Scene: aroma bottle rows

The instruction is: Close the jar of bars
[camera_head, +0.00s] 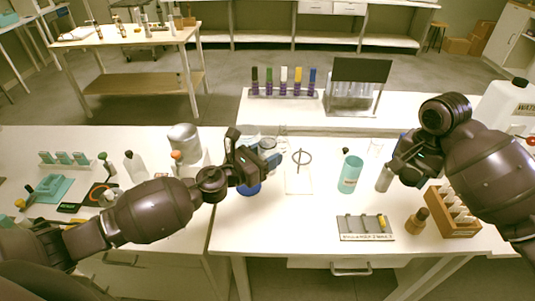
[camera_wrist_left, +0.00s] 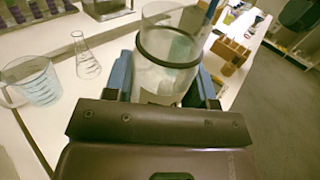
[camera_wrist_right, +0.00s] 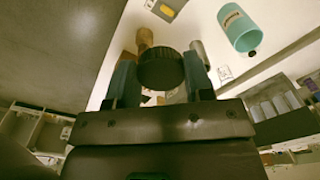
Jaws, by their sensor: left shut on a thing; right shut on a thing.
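A clear glass jar (camera_wrist_left: 165,82) with a dark ring around it stands between the blue fingers of my left gripper (camera_wrist_left: 160,85) in the left wrist view. Any contents are hard to make out. In the head view my left gripper (camera_head: 268,160) is over the middle table; the jar is mostly hidden there. My right gripper (camera_wrist_right: 163,80) is shut on a round black ribbed lid (camera_wrist_right: 160,70) in the right wrist view. In the head view my right gripper (camera_head: 397,172) is well to the right of the left one, near the grey cylinder, and the lid is hidden.
A teal cup (camera_head: 350,175) and a grey cylinder (camera_head: 384,179) stand between the grippers. A brown bottle (camera_head: 416,221), a wooden tube rack (camera_head: 466,229) and a labelled tray (camera_head: 350,237) are at the front right. A flask (camera_wrist_left: 87,62) and a beaker (camera_wrist_left: 32,82) show beside the jar.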

